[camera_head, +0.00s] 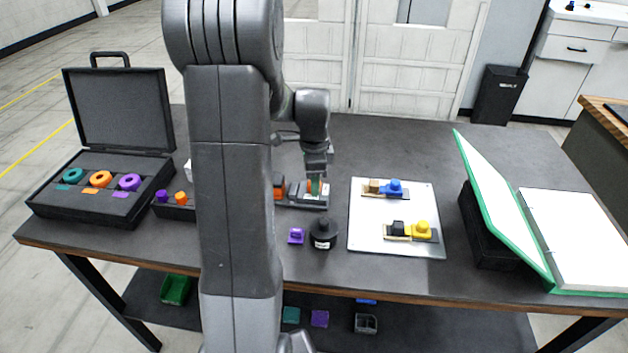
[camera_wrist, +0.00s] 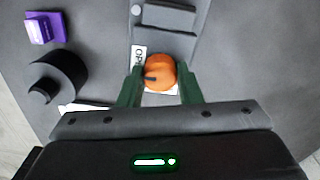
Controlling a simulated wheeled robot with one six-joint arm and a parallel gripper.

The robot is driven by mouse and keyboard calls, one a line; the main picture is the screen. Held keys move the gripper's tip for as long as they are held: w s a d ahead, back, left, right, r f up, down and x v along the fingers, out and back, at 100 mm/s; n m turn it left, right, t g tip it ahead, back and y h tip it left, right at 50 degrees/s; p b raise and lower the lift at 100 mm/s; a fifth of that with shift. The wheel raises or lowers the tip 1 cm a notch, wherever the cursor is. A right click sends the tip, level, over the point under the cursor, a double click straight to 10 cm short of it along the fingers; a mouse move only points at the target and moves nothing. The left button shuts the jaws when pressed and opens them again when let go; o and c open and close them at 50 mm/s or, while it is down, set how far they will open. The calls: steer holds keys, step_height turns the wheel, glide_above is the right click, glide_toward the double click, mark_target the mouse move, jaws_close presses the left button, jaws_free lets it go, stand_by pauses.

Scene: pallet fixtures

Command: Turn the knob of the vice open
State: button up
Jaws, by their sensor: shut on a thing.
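The vice (camera_head: 309,202) sits on the dark table, partly hidden behind my arm in the head view. Its grey body (camera_wrist: 168,18) also shows at the top of the wrist view. Its orange round knob (camera_wrist: 160,73) has a dark mark on top and lies over a white label with partly hidden lettering. My gripper (camera_wrist: 160,88) is shut on the knob, with one green finger on each side. In the head view my gripper (camera_head: 317,180) points down at the vice.
A black round weight-like object (camera_head: 323,235) and a purple block (camera_head: 296,236) stand close to the vice. A white plate (camera_head: 394,244) with blue and yellow fixtures lies to the right. An open black case (camera_head: 98,182) stands at left, a green binder (camera_head: 510,215) at right.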

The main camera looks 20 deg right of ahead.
steer(key=o, duration=1)
steer(key=shift+c, duration=0.2)
steer(key=shift+r, duration=0.1)
step_height(320, 180, up, 14)
steer(key=shift+f, duration=0.25)
step_height(320, 180, down, 14)
steer(key=shift+r, duration=0.15)
stand_by(0.3)
steer(key=shift+r, duration=0.15)
